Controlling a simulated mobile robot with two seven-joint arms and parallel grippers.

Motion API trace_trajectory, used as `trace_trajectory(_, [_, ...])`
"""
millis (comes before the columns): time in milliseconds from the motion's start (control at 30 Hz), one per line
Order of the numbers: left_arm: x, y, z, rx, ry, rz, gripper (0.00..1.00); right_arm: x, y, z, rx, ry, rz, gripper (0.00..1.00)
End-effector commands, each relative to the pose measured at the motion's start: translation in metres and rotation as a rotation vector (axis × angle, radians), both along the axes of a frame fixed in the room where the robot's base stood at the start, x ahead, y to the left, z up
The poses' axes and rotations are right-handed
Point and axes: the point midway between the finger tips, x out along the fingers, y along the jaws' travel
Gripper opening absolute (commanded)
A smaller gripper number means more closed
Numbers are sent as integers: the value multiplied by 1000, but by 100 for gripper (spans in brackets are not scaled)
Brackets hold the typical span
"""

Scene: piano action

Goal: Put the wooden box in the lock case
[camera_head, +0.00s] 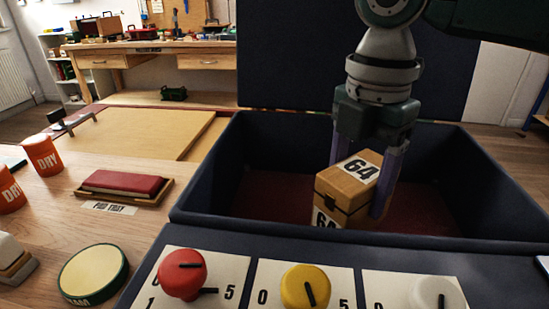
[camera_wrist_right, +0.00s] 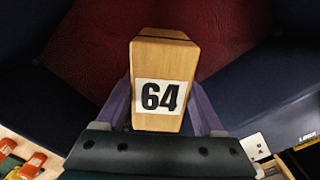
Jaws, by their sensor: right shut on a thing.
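The wooden box (camera_head: 328,188) is light brown with a dark clasp and white labels reading 64. My right gripper (camera_head: 366,180) points down and is shut on the wooden box, one purple finger on each side. The box also fills the middle of the right wrist view (camera_wrist_right: 165,58), between the fingers (camera_wrist_right: 160,105). The lock case (camera_head: 255,150) is dark blue with a red lining, and its lid (camera_head: 290,60) stands open at the back. The box is over the case's opening, inside its walls in the picture; whether it touches the floor cannot be told. My left gripper is not in view.
The case's front panel carries a red knob (camera_head: 182,274), a yellow knob (camera_head: 305,288) and a white knob (camera_head: 437,295). At left on the table are a red pad on a tray (camera_head: 122,185), orange DRY cups (camera_head: 42,155) and a round green-rimmed tin (camera_head: 93,273).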

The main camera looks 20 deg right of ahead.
Motion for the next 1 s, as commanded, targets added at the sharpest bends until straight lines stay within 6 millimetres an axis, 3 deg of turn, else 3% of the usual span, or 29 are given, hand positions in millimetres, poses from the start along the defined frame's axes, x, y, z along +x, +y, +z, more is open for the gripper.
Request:
trace_trajectory(100, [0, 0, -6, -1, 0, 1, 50, -1, 0, -22, 0, 4, -1, 0])
trace_trajectory(200, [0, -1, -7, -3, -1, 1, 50, 0, 0, -30, 0, 2, 0, 0])
trace_trajectory(567, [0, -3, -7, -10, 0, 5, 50, 0, 0, -33, 1, 1, 1, 0])
trace_trajectory(600, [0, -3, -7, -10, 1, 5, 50, 0, 0, -33, 1, 1, 1, 72])
trace_trajectory(833, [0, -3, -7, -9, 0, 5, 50, 0, 0, -33, 0, 1, 1, 98])
trace_trajectory(1000, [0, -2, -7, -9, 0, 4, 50, 0, 0, -33, 0, 1, 0, 100])
